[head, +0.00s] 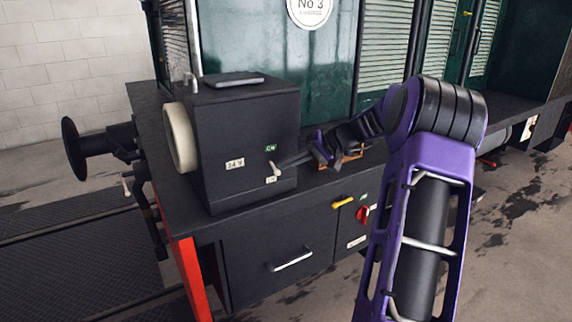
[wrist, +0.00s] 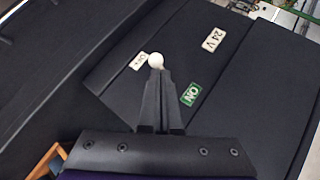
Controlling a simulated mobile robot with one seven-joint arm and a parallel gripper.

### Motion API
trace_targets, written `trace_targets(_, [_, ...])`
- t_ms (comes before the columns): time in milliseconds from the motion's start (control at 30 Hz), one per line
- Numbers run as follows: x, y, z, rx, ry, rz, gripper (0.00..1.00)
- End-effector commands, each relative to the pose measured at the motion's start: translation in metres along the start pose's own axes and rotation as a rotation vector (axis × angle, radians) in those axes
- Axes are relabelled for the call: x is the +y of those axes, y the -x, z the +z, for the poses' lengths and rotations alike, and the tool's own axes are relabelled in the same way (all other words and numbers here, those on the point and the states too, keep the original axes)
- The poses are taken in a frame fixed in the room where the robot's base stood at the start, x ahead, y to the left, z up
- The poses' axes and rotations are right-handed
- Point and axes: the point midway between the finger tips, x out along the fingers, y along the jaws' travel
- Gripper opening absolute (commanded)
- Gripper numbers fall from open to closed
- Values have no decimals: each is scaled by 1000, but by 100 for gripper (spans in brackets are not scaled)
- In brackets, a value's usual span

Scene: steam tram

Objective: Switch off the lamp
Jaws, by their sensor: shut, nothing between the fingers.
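The lamp (head: 248,140) is a black box with a round cream lens (head: 180,138) on its left side. Its front face has a small switch lever with a pale round knob (head: 278,172), between a green ON label (head: 271,148) above and a white OFF label (head: 271,179) below. The lever tilts down, with its knob near the OFF label. The knob also shows in the wrist view (wrist: 156,60). My gripper (wrist: 157,72) is shut and empty, its fingertips right at the knob; I cannot tell whether they touch. The lever's stem is hidden in the wrist view.
The lamp stands on a dark ledge of the tram. Below are a drawer handle (head: 292,260), a yellow handle (head: 343,203) and a red knob (head: 363,214). An orange-brown wooden piece (head: 345,158) lies by my wrist. A black buffer (head: 75,152) sticks out at left.

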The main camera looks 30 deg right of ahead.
Motion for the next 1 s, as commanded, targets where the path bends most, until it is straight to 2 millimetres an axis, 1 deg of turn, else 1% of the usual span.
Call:
trace_targets(167, [-2,2,-1,2,0,1,0])
trace_targets(467, [-13,9,-5,3,1,1,0])
trace_targets(833, [-13,10,-5,3,1,1,0])
trace_targets(1000, [-17,10,-6,3,1,1,0])
